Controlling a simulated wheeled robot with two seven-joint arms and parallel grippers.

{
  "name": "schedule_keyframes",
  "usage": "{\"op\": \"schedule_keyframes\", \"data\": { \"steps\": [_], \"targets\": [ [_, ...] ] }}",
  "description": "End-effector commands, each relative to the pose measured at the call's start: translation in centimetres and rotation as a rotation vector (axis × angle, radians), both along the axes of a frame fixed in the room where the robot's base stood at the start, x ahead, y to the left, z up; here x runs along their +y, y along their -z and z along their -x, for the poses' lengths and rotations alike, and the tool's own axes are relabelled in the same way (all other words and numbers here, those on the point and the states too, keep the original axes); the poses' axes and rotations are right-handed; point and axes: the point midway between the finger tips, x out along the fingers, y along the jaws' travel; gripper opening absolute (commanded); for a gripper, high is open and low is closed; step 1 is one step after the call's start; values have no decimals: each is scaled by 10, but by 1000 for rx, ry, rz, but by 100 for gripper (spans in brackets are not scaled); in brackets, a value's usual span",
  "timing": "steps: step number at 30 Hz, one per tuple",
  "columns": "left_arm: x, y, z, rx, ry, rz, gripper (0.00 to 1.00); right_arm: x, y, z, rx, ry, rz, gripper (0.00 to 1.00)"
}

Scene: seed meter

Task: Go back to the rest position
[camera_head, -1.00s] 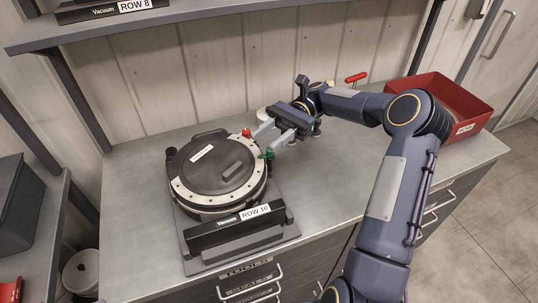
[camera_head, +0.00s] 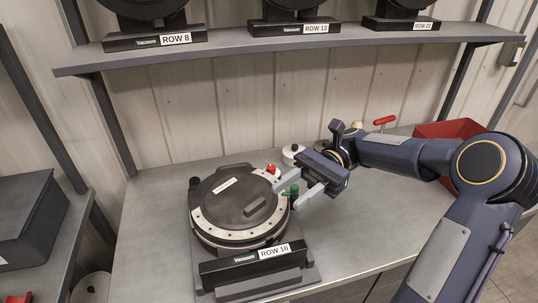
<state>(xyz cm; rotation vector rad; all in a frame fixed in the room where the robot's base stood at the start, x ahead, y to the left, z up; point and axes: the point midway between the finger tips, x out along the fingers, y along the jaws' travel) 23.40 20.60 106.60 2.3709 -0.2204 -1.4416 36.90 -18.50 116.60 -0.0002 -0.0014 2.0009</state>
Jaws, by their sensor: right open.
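My right gripper (camera_head: 297,187) is open, with its two light grey fingers pointing left at the right edge of the seed meter. The round dark seed meter (camera_head: 238,205) sits on a stand labelled ROW 10 (camera_head: 262,255) on the workbench. A red knob (camera_head: 271,169) and a green knob (camera_head: 293,191) show at the meter's right rim, close to the fingertips. I cannot tell whether a finger touches the green knob. Nothing shows held in the jaws. My left gripper is not in view.
A shelf (camera_head: 300,43) above holds stands labelled ROW 8, ROW 13 and ROW 21. A white round piece (camera_head: 292,154), a red-handled tool (camera_head: 384,120) and a red bin (camera_head: 452,129) are at the back of the bench (camera_head: 150,235). A dark box (camera_head: 28,215) stands at left.

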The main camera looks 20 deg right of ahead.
Motion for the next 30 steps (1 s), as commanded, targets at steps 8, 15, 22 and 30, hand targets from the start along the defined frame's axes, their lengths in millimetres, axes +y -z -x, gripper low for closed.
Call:
{"op": "schedule_keyframes", "data": {
  "steps": [8, 15, 22, 30],
  "targets": [
    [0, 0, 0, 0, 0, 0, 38, 19, 6, 21, -140, 10, 133, 41],
    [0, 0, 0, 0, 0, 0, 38, 30, 47, 83, -718, -19, 517, 41],
    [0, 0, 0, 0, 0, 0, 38, -1, 82, 123, -1350, -154, 788, 41],
    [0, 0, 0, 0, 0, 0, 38, -20, 99, 135, -1756, -285, 916, 41]
  ]
}}
